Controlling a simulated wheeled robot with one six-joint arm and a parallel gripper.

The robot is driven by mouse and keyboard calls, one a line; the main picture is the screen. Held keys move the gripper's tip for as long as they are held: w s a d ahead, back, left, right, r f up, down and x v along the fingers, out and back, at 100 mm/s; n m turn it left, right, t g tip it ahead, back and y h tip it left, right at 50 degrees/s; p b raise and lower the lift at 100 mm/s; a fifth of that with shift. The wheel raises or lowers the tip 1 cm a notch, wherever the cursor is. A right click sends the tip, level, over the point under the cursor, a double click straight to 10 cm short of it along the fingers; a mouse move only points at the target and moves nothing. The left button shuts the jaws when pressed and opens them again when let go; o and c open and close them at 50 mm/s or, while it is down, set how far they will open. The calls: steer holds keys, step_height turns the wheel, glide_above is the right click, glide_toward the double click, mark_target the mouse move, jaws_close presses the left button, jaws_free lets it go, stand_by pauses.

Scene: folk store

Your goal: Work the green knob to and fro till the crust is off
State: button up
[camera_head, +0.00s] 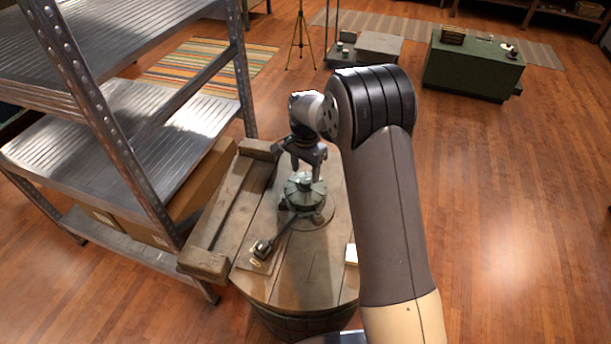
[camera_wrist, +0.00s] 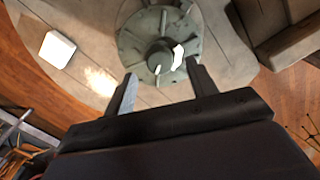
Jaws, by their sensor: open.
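The green knob (camera_head: 304,191) is a round, notched, grey-green piece on a round base, standing on a wooden barrel top (camera_head: 300,275). In the wrist view the knob (camera_wrist: 133,45) shows from above, with a raised hub at its middle and a pale patch on the hub. I cannot tell whether that patch is crust. My gripper (camera_head: 305,171) points down just above the knob. In the wrist view its two fingers (camera_wrist: 160,72) are apart, at the knob's near side, with nothing held between them. I cannot tell whether they touch it.
A dark lever (camera_head: 270,241) reaches from the knob's base toward the front left. A small white block (camera_head: 351,254) lies at the barrel top's right edge. A wooden frame (camera_head: 240,200) and a metal shelf (camera_head: 110,160) stand close on the left. The floor to the right is clear.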

mark_target(305, 180)
steer(key=shift+f, duration=1.75)
steer(key=c, duration=1)
